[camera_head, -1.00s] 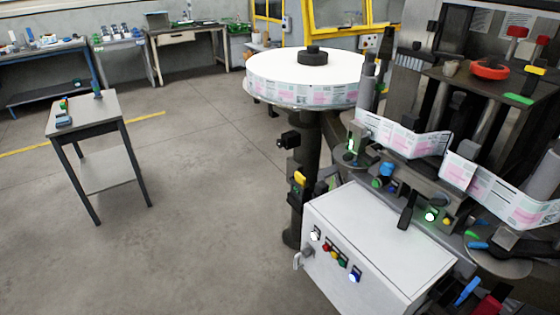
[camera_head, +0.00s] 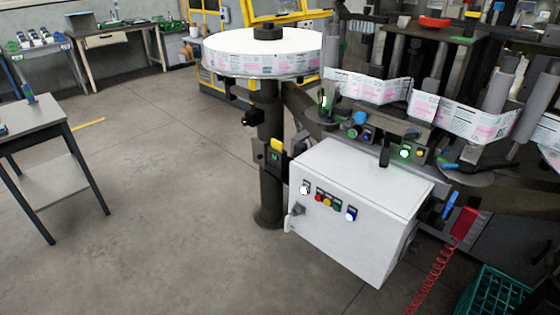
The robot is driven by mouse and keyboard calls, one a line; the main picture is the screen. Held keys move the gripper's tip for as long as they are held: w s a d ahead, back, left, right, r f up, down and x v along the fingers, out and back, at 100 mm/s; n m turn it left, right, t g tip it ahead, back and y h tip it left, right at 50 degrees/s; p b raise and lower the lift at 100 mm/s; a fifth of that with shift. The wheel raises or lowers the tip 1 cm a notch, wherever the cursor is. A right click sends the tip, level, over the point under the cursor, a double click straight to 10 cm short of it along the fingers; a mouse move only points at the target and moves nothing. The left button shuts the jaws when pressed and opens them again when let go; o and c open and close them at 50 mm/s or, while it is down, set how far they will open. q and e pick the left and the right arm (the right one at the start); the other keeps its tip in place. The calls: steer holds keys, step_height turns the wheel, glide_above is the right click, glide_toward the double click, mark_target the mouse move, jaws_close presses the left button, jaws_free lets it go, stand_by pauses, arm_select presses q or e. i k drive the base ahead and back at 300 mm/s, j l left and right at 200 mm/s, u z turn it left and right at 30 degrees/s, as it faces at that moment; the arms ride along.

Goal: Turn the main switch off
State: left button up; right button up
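The white control cabinet (camera_head: 350,240) of the labeller stands in the middle right of the head view. Its front carries a white round control (camera_head: 304,189), a red button (camera_head: 318,197), a yellow button (camera_head: 327,202), a green button (camera_head: 336,206) and a blue control (camera_head: 351,214). A grey handle-like part (camera_head: 296,210) sticks out near the cabinet's left edge; it may be the main switch, but its position is too small to read. Neither of my grippers is in view.
A large label reel (camera_head: 262,62) sits on a dark column (camera_head: 270,165) left of the cabinet. A grey side table (camera_head: 35,120) stands at the left. A green crate (camera_head: 495,295) and a red coiled hose (camera_head: 430,280) are at lower right. The floor in front is clear.

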mark_target(414, 247)
steer(key=k+l+z, duration=0.1)
steer(key=z, duration=0.9)
steer(key=l, duration=0.15)
